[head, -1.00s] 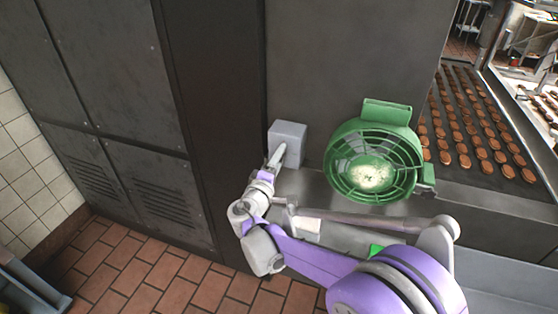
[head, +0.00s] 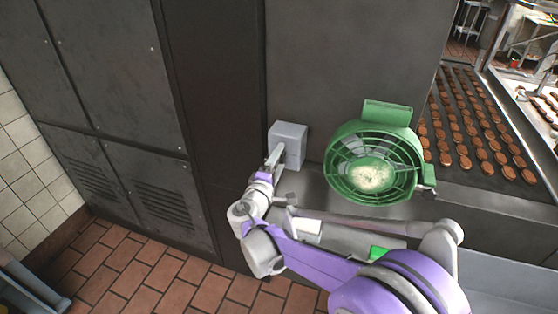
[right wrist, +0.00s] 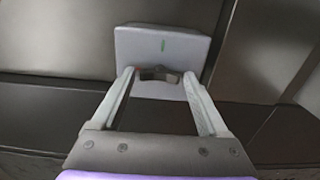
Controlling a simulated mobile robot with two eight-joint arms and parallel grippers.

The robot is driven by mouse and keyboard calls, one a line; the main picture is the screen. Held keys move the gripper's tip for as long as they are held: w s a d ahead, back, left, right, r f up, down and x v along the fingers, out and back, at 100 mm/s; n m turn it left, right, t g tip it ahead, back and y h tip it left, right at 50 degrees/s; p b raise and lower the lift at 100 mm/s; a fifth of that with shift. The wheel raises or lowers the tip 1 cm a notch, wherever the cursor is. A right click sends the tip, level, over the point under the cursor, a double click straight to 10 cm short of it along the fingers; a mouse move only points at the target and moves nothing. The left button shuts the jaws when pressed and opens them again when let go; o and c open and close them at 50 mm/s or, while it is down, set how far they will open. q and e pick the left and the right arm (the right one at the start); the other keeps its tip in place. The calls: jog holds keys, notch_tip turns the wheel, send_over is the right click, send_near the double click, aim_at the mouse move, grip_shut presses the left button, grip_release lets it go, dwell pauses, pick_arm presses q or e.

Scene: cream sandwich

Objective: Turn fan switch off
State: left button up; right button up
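The green fan (head: 375,163) stands on a ledge against the dark metal wall in the head view. A grey switch box (head: 288,145) is fixed to the wall left of the fan. In the right wrist view the switch box (right wrist: 165,58) has a small green mark on its face, with a dark lever at its lower edge (right wrist: 158,74). My right gripper (head: 276,155) reaches up to the box. In the right wrist view its two fingers (right wrist: 158,84) are spread apart, one on each side of the lever, tips close to the box. My left gripper does not show.
A conveyor (head: 480,130) with rows of brown round biscuits lies right of the fan. Dark metal cabinets (head: 110,100) stand on the left. Red tile floor (head: 150,268) lies below. My right arm crosses in front of the ledge.

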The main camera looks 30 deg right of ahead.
jog(key=shift+o, duration=0.8)
jog(key=b+v, duration=0.1)
jog(key=v, duration=0.9)
jog(key=shift+s+a, duration=0.25)
jog(key=shift+s, duration=0.1)
jog(key=s+d+f+m+g+y, duration=0.2)
jog(key=s+f+m+g+y, duration=0.3)
jog(key=s+f, duration=0.6)
jog(key=s+a+f+m+g+y+p, duration=0.1)
jog(key=s+a+f+m+y, duration=0.2)
jog(key=s+a+y, duration=0.5)
jog(key=s+f, duration=0.1)
jog(key=s, duration=0.2)
jog(key=shift+a+y, duration=0.35)
jog(key=shift+y, duration=0.05)
